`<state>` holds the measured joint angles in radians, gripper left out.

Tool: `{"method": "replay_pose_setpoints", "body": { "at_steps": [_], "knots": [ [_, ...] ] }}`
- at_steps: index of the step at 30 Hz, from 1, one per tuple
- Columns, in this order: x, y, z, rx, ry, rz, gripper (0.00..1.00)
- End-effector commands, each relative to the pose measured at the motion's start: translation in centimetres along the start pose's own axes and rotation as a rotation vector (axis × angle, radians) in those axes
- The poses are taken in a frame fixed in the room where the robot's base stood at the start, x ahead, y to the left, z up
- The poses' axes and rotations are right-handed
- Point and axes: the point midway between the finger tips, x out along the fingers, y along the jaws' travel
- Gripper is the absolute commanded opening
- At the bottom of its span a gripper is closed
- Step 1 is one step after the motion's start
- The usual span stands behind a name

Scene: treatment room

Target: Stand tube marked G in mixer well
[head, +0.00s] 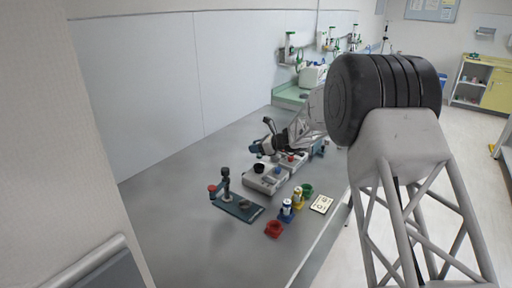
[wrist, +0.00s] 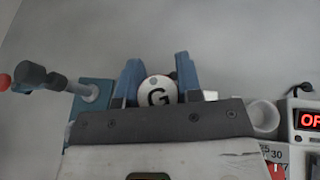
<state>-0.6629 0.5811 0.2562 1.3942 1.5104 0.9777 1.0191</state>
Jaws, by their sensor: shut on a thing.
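My gripper (wrist: 158,82) has its two blue fingers shut on a tube; the tube's round white top (wrist: 157,91), marked with a black G, shows between them in the wrist view. The tube's body is hidden below. In the head view my gripper (head: 257,146) is above the bench, just beyond a pale grey box (head: 266,182) with a black round cup (head: 259,167) and a blue knob. This box looks like the mixer, but I cannot read any label on it. The tube appears held clear of the cup.
A blue-based stand (head: 238,208) with a dark post and red knob is at the near left. Red (head: 274,229), blue (head: 286,214), yellow (head: 297,203) and green (head: 307,190) holders stand at the right, beside a card (head: 321,204). A red-lit display (wrist: 309,120) shows in the wrist view.

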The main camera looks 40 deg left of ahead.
Motion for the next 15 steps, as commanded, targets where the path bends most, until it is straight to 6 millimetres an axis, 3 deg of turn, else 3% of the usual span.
{"method": "replay_pose_setpoints", "body": {
  "at_steps": [15],
  "knots": [
    [1.3,0.0,-3.2,0.001,0.001,0.000,0.10]
  ]
}}
